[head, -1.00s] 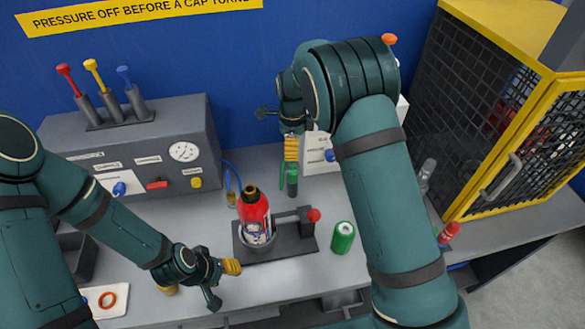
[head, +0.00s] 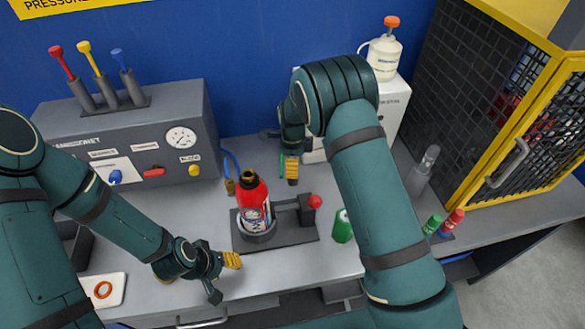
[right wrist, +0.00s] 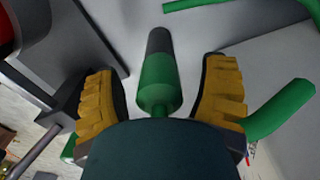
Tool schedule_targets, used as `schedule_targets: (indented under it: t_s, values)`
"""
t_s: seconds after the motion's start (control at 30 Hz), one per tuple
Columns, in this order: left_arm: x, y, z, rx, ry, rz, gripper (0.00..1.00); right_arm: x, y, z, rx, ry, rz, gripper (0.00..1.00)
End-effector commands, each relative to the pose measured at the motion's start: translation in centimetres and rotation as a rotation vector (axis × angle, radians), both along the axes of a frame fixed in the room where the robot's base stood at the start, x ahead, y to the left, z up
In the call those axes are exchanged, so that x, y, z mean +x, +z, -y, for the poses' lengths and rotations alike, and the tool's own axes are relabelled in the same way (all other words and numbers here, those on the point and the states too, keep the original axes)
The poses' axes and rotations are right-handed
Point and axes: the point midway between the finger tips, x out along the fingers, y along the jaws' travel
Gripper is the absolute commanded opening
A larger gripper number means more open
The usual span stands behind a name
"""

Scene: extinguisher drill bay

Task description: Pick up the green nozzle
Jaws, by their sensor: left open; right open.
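The green nozzle (right wrist: 158,85), a green cylinder with a dark grey end, shows in the right wrist view. It lies between the two yellow-padded fingers of my right gripper (right wrist: 165,88), with gaps on both sides. In the head view my right gripper (head: 290,168) is low over the back of the bench and hides most of the nozzle; only a sliver of green shows beside it. My left gripper (head: 222,275) is open and empty near the bench's front edge, left of the red extinguisher (head: 254,202).
The extinguisher stands in a dark holder (head: 290,234) with a red knob. A grey panel (head: 150,130) stands at the back left, a white jug (head: 384,58) on a box at the back, and a yellow-framed cage (head: 500,120) at right.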

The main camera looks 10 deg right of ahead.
Motion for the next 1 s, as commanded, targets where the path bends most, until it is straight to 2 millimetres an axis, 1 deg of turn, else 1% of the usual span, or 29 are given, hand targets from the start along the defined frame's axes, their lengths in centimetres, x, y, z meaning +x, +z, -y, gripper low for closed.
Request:
schedule_targets:
  t_s: [0.03, 0.07, 0.27, 0.37, 0.4, 0.47, 0.5, 0.87, 0.97, 1.0]
  values:
    - [0.0, -0.5, 0.0, 0.000, 0.000, 0.000, 0.47, 0.0, -0.6, 0.0, 0.000, 0.000, 0.000, 0.72]
    - [0.0, -0.5, 0.0, 0.000, 0.000, 0.001, 0.47, 0.0, -0.7, 0.0, 0.000, 0.000, 0.001, 0.72]
    - [0.1, -0.3, 0.0, 0.001, 0.001, 0.002, 0.47, 0.0, -0.4, 0.0, 0.001, 0.000, 0.001, 0.72]
    - [0.1, -0.3, 0.0, 0.001, 0.001, 0.002, 0.47, 0.0, -0.4, 0.0, 0.001, 0.000, 0.001, 0.42]
    - [0.1, -0.3, 0.0, 0.001, 0.001, 0.002, 0.47, 0.0, -0.4, 0.0, 0.001, 0.000, 0.001, 0.28]
    - [0.1, -0.3, 0.0, 0.001, 0.001, 0.002, 0.47, 0.0, -0.4, 0.0, 0.001, 0.000, 0.001, 0.07]
    - [0.1, -0.3, 0.0, 0.001, 0.001, 0.002, 0.47, 0.0, -0.4, 0.0, 0.001, 0.000, 0.001, 0.00]
    - [0.1, -0.2, 0.0, 0.001, 0.001, 0.002, 0.47, 0.0, -0.4, 0.0, 0.000, 0.000, 0.000, 0.00]
    - [0.1, 0.2, 0.0, 0.000, 0.000, 0.001, 0.47, 0.0, 0.2, 0.0, 0.000, 0.000, 0.001, 0.00]
    - [0.1, 0.5, 0.0, 0.000, 0.000, 0.001, 0.47, 0.0, 0.7, 0.0, 0.000, 0.000, 0.001, 0.00]
